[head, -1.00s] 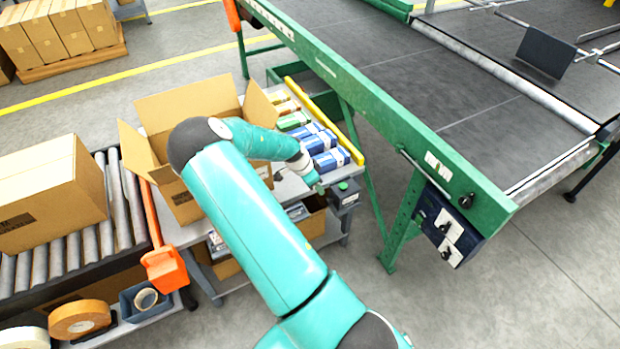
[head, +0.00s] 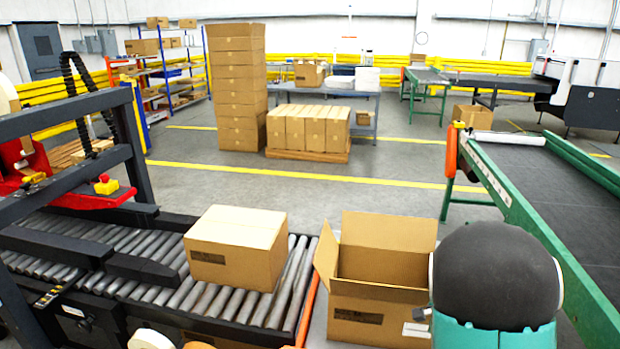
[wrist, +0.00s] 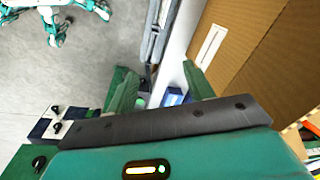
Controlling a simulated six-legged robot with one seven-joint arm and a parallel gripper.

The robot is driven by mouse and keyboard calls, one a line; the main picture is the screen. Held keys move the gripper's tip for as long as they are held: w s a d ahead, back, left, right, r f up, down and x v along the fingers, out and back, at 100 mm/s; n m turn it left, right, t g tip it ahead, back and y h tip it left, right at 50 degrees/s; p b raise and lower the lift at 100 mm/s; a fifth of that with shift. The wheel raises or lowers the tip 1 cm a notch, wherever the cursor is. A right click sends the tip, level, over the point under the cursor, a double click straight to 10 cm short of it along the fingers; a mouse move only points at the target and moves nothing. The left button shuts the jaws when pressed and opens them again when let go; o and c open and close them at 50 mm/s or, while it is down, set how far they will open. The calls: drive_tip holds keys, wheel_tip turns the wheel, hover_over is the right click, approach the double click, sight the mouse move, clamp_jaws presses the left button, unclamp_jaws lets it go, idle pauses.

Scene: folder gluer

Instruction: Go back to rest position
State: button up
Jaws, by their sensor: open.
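My gripper (wrist: 160,92) shows in the wrist view with its two green fingers apart and nothing held between them. Blue packs (wrist: 172,97) are visible beyond the gap between the fingers. In the head view my arm's dark rounded joint stands at the lower right, and my gripper is hidden there. An open cardboard box (head: 372,312) stands just left of that joint with its flaps up. The box's brown wall (wrist: 245,55) fills the right of the wrist view, close beside the right finger.
A closed carton (head: 235,250) sits on the roller conveyor (head: 150,285) to the left. A green-framed belt conveyor (head: 560,200) runs along the right. Stacked cartons (head: 238,90) stand farther back. Open grey floor (head: 400,165) lies between.

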drive_tip(key=s+a+r+n+t+y, duration=0.1)
drive_tip(key=s+a+r+n, duration=0.45)
drive_tip(key=a+r, duration=0.35)
drive_tip(key=s+a+r+n+t, duration=0.2)
drive_tip(key=s+a+r+n, duration=0.4)
drive_tip(key=r, duration=0.5)
drive_tip(key=s+a+r+n+t, duration=0.1)
drive_tip(key=s+a+r+n, duration=0.1)
drive_tip(key=s, duration=0.7)
drive_tip(key=shift+a+r+n+h, duration=0.3)
drive_tip(key=shift+r+n+h, duration=0.1)
drive_tip(key=shift+r+n, duration=0.15)
